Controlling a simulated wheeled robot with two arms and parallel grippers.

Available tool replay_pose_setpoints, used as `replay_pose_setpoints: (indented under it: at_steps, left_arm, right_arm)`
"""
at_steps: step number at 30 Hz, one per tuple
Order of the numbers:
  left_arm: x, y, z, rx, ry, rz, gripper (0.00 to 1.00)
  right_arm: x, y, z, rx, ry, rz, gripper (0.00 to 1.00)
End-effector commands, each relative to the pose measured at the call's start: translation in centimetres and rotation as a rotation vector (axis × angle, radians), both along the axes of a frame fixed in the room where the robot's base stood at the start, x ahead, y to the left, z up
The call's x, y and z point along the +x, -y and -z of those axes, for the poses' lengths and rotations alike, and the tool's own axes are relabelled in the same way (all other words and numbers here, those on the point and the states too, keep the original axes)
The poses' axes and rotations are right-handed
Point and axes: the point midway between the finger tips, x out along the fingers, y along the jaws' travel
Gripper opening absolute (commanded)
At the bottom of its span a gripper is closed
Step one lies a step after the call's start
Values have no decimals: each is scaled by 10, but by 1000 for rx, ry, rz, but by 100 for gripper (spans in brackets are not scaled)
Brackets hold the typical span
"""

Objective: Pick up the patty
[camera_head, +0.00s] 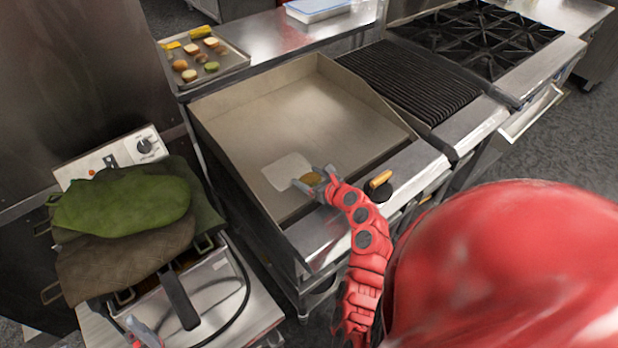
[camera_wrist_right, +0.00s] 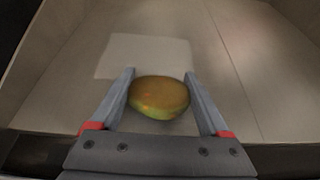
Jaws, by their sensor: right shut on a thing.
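The patty (camera_wrist_right: 158,97) is round and brownish with a greenish edge. It sits between the two grey fingers of my right gripper (camera_wrist_right: 160,90), which is shut on it. In the head view the right gripper (camera_head: 309,183) holds the patty (camera_head: 313,178) over the front part of the griddle (camera_head: 335,115), beside a pale square sheet (camera_head: 284,172). I cannot tell whether the patty touches the griddle surface. A small part of my left gripper (camera_head: 140,333) shows at the bottom left; its fingers are not clear.
A tray (camera_head: 232,55) with several food pieces stands on the counter behind left. A ribbed grill (camera_head: 420,80) and burners (camera_head: 480,40) lie to the right.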

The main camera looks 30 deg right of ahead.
Motion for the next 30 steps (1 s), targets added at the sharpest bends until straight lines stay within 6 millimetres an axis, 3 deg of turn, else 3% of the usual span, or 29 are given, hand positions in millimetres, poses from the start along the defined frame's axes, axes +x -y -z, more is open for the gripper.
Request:
replay_pose_setpoints:
  at_steps: [10, 17, 30]
  left_arm:
    - [0, 0, 2, 0, 0, 0, 100]
    - [0, 0, 12, 0, 0, 0, 100]
    - [0, 0, 41, 0, 0, 0, 100]
  right_arm:
    - [0, 0, -6, -2, 3, 0, 12]
    - [0, 1, -37, -2, 7, 3, 12]
    - [-104, -17, -42, 1, 4, 9, 12]
